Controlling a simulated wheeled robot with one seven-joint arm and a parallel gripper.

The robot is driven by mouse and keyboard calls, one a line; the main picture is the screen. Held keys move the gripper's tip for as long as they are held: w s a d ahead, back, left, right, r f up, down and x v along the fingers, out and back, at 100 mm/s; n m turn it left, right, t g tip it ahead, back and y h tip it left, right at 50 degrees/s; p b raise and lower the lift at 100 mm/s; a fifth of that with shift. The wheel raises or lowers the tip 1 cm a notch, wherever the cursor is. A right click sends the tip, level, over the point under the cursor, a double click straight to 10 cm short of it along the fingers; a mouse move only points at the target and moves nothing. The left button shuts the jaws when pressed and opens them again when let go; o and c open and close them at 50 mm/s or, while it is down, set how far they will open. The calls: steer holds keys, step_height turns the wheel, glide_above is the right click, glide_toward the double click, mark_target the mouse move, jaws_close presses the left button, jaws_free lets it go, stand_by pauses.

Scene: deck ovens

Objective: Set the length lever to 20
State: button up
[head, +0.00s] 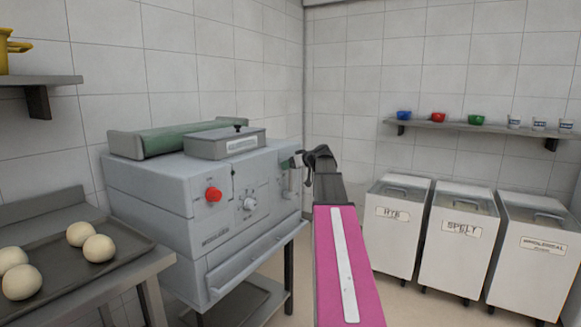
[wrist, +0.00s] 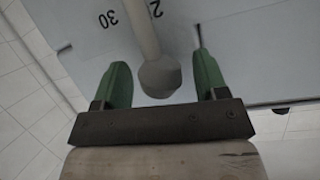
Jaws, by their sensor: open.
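The length lever, a grey rod with a rounded knob (wrist: 159,77), hangs between the two green fingers of my gripper (wrist: 160,62) in the wrist view. The fingers are open, one on each side of the knob, with visible gaps. The scale on the pale panel (wrist: 75,20) shows a 30 to the left of the rod and a 2 close at its right; any digit after it is hidden. In the head view my gripper (head: 299,161) is at the right end of the grey machine (head: 165,190), where the lever is too small to read.
The machine front has a red knob (head: 213,194) and a round dial (head: 249,203). A dough tray (head: 75,282) lies on the table at left. White bins (head: 396,225) stand at right below a shelf (head: 480,128) with bowls and cups.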

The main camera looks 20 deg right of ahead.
mark_target(275, 174)
steer(key=shift+w+a+f, duration=0.1)
steer(key=shift+w, duration=0.05)
jaws_close()
steer(key=shift+s+a+f+n+t+h, duration=0.25)
steer(key=shift+s+a+n, duration=0.3)
steer(key=shift+s+a, duration=0.3)
steer(key=shift+s+a+f+n+t+h, duration=0.1)
steer(key=shift+s+a+n+t+h, duration=0.25)
steer(key=shift+s+a+n, duration=0.45)
steer(key=shift+s+a+f+n+t+h, duration=0.25)
steer(key=shift+s+a+f+n, duration=0.15)
steer(key=shift+a, duration=0.25)
steer(key=shift+s+a+f+n+t+h, duration=0.15)
steer(key=shift+s+a+f+n+t, duration=0.15)
steer(key=shift+a, duration=0.35)
jaws_free()
steer(key=v, duration=1.1)
